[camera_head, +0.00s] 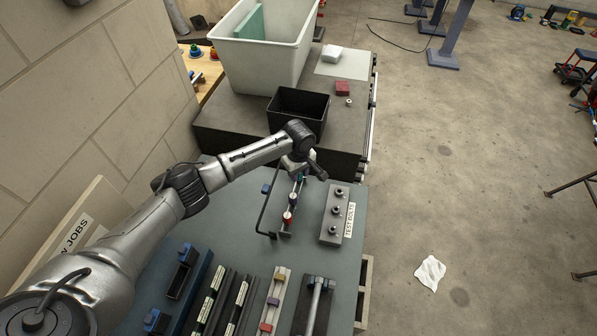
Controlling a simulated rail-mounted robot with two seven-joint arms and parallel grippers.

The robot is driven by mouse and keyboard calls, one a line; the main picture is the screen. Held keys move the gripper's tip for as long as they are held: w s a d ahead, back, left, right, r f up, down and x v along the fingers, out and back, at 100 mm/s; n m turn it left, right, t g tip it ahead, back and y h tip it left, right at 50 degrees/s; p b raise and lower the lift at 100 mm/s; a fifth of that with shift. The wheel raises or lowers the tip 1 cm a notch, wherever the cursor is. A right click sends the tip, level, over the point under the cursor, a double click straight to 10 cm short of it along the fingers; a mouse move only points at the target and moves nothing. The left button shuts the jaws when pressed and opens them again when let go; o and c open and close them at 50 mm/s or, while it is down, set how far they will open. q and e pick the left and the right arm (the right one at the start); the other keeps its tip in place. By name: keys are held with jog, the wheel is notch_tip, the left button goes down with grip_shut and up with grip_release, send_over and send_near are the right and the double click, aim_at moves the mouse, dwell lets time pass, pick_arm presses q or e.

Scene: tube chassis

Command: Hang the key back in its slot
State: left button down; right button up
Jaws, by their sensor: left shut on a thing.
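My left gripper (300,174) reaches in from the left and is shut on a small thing. That thing is mostly hidden by the jaws; a bit of teal shows beside them, and I take it to be the key. The gripper is over the upper end of a narrow rack with a bent black rod (264,207). Red and blue round pieces (288,216) show on the rack below the gripper. I cannot tell which slot is empty, or whether the held thing touches the rack. My right gripper is not in view.
A grey block labelled "TEST BOLTS" (337,214) stands just right of the rack. A black bin (298,108) and a large white tub (262,48) stand behind. Several rails and bars (240,300) lie along the front. Bare table (215,232) shows left of the rack.

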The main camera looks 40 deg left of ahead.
pick_arm(q)
jog(key=shift+f, duration=0.25)
jog(key=shift+f+b, duration=0.4)
jog(key=shift+f, duration=1.3)
jog(key=c, duration=0.8)
grip_release()
jog(key=shift+r, duration=0.1)
notch_tip(320, 180, up, 14)
jog(key=shift+f+p, duration=0.15)
jog(key=shift+p, duration=0.5)
